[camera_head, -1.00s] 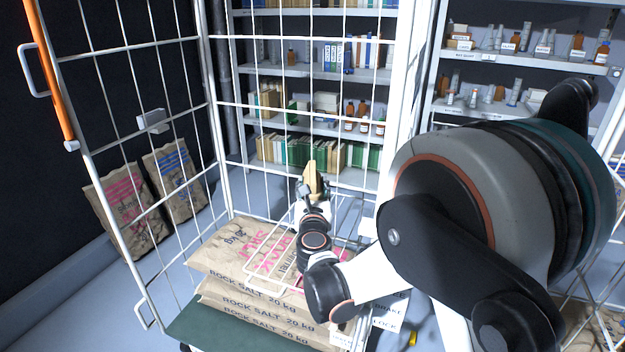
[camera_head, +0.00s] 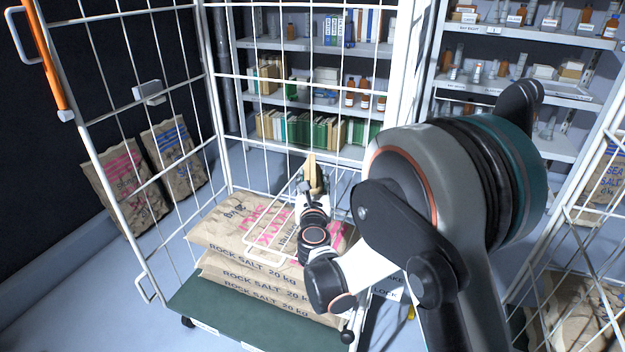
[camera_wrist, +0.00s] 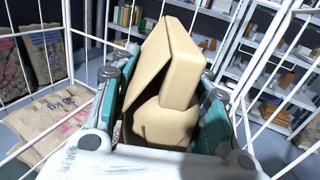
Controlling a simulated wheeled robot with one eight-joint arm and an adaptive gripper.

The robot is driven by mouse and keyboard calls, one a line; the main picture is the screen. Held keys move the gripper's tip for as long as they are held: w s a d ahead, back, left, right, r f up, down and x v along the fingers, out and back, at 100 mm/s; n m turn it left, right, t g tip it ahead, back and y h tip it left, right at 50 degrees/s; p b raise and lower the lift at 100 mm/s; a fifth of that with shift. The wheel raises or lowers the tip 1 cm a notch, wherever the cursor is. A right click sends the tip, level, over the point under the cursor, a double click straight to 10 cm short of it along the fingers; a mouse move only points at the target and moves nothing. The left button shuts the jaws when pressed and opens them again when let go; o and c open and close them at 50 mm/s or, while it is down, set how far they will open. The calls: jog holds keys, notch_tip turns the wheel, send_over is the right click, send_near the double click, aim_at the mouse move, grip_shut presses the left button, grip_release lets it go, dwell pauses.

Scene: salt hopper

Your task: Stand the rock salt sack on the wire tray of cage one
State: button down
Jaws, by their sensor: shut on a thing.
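My gripper (camera_head: 311,186) is shut on a plain cream-coloured angular object (camera_wrist: 165,75), which points upward between the fingers in the wrist view. It shows as a small tan shape (camera_head: 312,168) in the head view. I see no print on it and cannot tell if it is a sack. Brown paper sacks marked ROCK SALT 20 kg (camera_head: 240,252) lie stacked flat on the green base (camera_head: 210,308) of a white wire cage. A white wire tray (camera_head: 262,250) sits above the stack, just below and around my gripper, partly hidden by my arm.
The cage's open mesh door (camera_head: 150,130) stands at the left. Two more printed sacks (camera_head: 125,185) lean on the dark wall beyond it. Shelves of books and bottles (camera_head: 320,128) stand behind. Another wire cage with sacks (camera_head: 590,310) is at the right.

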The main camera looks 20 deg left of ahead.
jog(key=c, duration=0.9)
grip_release()
jog(key=shift+r, duration=0.1)
jog(key=p+v, duration=0.1)
jog(key=v, duration=1.1)
